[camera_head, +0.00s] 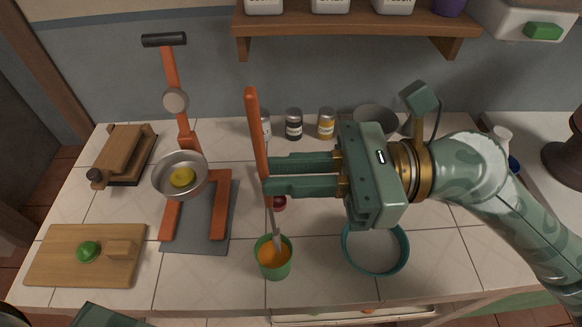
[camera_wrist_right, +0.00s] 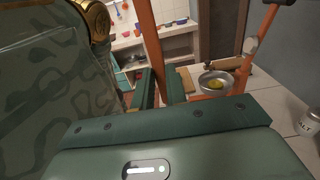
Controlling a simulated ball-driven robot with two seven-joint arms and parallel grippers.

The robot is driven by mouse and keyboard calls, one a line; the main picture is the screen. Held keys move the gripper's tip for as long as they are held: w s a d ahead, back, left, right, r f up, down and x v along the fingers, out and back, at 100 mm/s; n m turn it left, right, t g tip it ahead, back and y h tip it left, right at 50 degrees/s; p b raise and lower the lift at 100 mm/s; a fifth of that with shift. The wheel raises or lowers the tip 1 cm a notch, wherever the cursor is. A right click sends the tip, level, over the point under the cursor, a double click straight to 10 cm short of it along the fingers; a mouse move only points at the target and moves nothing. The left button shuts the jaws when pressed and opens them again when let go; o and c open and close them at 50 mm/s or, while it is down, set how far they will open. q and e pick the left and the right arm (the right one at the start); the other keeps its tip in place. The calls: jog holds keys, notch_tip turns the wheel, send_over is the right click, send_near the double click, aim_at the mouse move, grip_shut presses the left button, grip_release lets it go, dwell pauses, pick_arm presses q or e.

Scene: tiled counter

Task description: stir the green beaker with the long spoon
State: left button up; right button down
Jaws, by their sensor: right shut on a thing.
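The long spoon (camera_head: 257,125) has an orange handle and a thin grey lower part. My right gripper (camera_head: 266,178) is shut on its handle and holds it nearly upright. The handle also shows between the fingers in the right wrist view (camera_wrist_right: 151,40). The green beaker (camera_head: 275,272) stands upright near the counter's front, below the gripper, with orange contents. The spoon's lower end goes into the beaker and its tip is hidden there. A green part, apparently of my left gripper (camera_head: 110,316), shows at the bottom left edge; its fingers are out of frame.
A teal-rimmed bowl (camera_head: 376,268) stands right of the beaker. An orange stand with a pan (camera_head: 160,190) and a cutting board (camera_head: 55,270) are to the left. Several jars (camera_head: 294,127) stand at the back.

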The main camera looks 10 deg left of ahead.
aim_at(265, 149)
jog(key=shift+r+p, duration=1.3)
jog(key=shift+r, duration=0.8)
jog(key=shift+f, duration=0.1)
